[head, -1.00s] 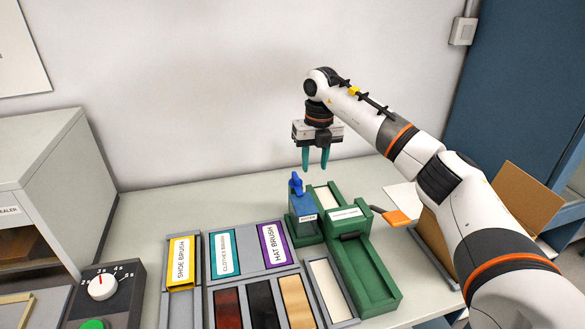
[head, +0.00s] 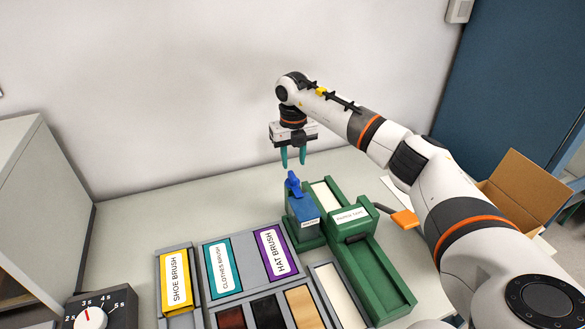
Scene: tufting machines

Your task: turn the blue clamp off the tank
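The blue clamp (head: 293,184) sits on top of a small blue block-shaped tank (head: 303,209), which stands at the left side of a green machine (head: 363,249). The tank has a small white label low on its front that I cannot read. My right gripper (head: 293,158), with teal fingers, points down just above the clamp. Its fingers are a little apart, with nothing between them, and do not touch the clamp. My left gripper is not in view.
An orange-handled lever (head: 404,219) sticks out right of the green machine. Grey trays with shoe, clothes and hat brush labels (head: 240,265) lie to the left. A dial box (head: 100,311) is at front left and a cardboard box (head: 522,190) at right.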

